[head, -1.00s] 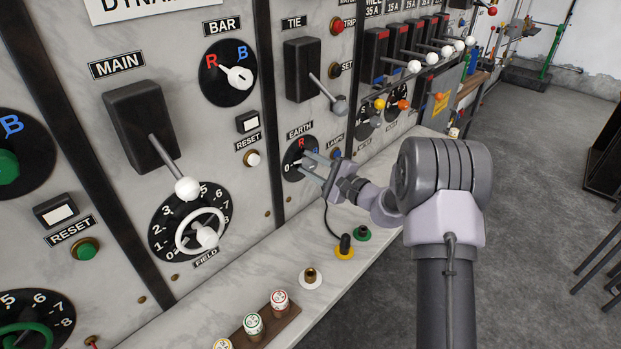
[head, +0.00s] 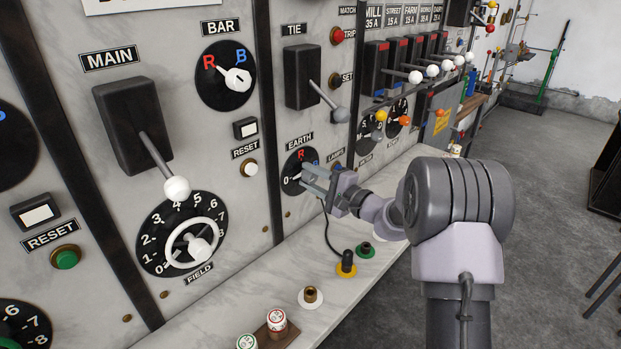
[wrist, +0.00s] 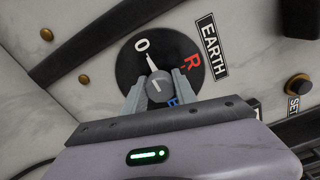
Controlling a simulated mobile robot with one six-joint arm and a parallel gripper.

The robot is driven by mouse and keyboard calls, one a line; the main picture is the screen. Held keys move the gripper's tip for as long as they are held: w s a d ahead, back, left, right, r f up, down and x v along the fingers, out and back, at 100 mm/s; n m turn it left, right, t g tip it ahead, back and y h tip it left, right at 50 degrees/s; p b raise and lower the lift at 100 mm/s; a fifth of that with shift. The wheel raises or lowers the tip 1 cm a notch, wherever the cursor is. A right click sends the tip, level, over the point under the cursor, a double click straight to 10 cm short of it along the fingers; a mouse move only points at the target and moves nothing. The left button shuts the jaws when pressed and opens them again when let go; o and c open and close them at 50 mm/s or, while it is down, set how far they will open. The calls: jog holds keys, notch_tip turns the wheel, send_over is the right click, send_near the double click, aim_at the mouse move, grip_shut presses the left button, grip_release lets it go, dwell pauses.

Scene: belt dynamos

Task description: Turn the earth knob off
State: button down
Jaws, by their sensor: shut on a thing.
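The earth dial (head: 290,180) is a black disc on the marble panel under the EARTH label, marked 0, R and B. In the wrist view, the small grey earth knob (wrist: 157,88) stands at the middle of the dial (wrist: 126,68). Its white pointer is directed at the 0, or very nearly so. My gripper (head: 305,176) reaches the dial from the right. In the wrist view my gripper (wrist: 159,80) is shut on the knob, one finger on each side. The B mark is partly hidden by a finger. In the head view, the fingers mostly hide the knob.
The TIE lever (head: 327,96) is above the dial, and a white reset button (head: 249,168) is to its left. The FIELD handwheel (head: 190,246) is farther left. A yellow-based terminal (head: 347,264) with a black cable and a green one (head: 365,249) stand on the ledge below.

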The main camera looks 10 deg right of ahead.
jog(key=c, duration=1)
grip_release()
jog(key=shift+s, duration=0.1)
jog(key=p+v, duration=0.2)
jog(key=v, duration=1.5)
jog(key=shift+d, duration=0.15)
jog(key=shift+s+r, duration=0.1)
